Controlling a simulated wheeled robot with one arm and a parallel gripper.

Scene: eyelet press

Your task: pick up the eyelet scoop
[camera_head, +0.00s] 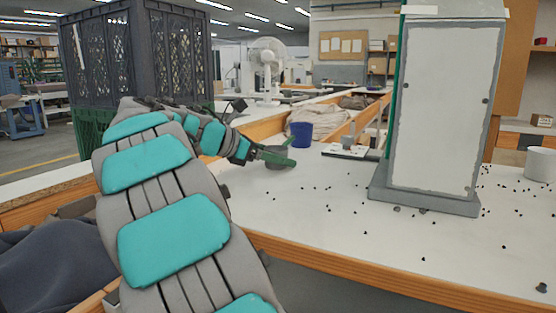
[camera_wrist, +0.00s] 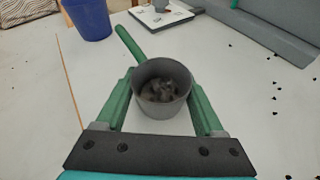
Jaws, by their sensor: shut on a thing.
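The eyelet scoop is a grey round cup with a green handle, and some dark small pieces lie inside it. In the wrist view the scoop (camera_wrist: 163,108) sits between the two green fingers of my gripper (camera_wrist: 161,112), with its handle pointing up and left. In the head view my gripper (camera_head: 274,158) reaches over the white table from the left, and the scoop's cup (camera_head: 275,165) shows partly behind the fingers. My gripper is shut on the cup's sides. I cannot tell whether the cup touches the table.
A blue cup (camera_head: 301,133) stands behind the scoop; it also shows in the wrist view (camera_wrist: 89,18). A tall grey-and-white press housing (camera_head: 437,110) stands on the right. Small dark eyelets are scattered on the white table (camera_head: 310,220). A white cup (camera_head: 541,163) is at the far right.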

